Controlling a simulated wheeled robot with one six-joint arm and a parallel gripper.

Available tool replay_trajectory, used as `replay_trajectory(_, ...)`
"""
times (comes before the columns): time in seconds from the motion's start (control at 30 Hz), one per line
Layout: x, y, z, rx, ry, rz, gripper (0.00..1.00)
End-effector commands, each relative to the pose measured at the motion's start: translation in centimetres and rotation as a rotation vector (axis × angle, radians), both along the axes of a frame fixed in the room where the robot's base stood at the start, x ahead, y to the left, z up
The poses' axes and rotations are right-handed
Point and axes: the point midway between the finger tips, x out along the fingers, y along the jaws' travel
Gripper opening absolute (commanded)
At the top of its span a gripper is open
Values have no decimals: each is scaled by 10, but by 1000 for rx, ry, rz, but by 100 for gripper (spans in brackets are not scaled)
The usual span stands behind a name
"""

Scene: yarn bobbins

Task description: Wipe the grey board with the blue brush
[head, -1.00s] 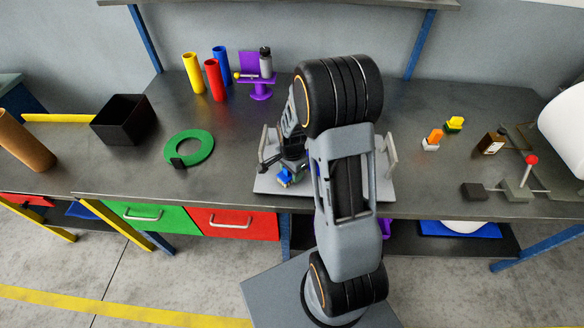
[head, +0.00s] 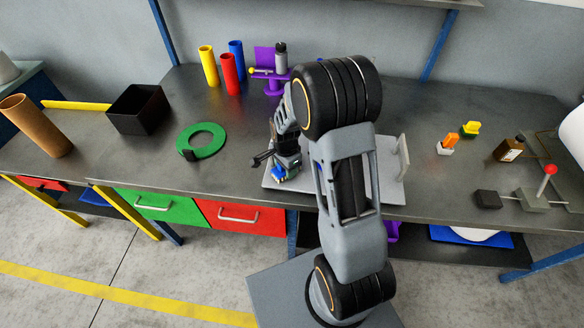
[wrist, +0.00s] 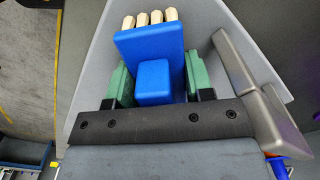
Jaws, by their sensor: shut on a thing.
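The grey board (head: 390,187) is a light flat plate near the front edge of the workbench, with an upright handle (head: 403,157) at its right end. Its pale surface also fills much of the wrist view (wrist: 95,75). My gripper (head: 286,172) is over the left part of the board, shut on the blue brush (head: 279,173). In the wrist view the blue brush (wrist: 150,52) sits between the green finger pads (wrist: 153,85), with several cream bristle tufts (wrist: 150,18) pointing away. I cannot tell whether the bristles touch the board. My arm hides the board's middle.
A green ring (head: 201,140) and a black box (head: 138,108) lie to the left. Yellow, red and blue tubes (head: 231,75) and a purple stand (head: 273,84) are behind. A brown bottle (head: 509,149) and a red-knobbed lever (head: 546,185) are at right.

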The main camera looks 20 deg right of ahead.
Motion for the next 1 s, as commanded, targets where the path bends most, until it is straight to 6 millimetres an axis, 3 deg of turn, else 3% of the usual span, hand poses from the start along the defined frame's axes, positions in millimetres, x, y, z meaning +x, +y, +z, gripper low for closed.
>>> replay_trajectory(0.2,8,14,1,0,0,1,29)
replay_trajectory(0.63,10,15,5,0,-1,0,29)
replay_trajectory(1.0,10,15,38,0,-3,0,29)
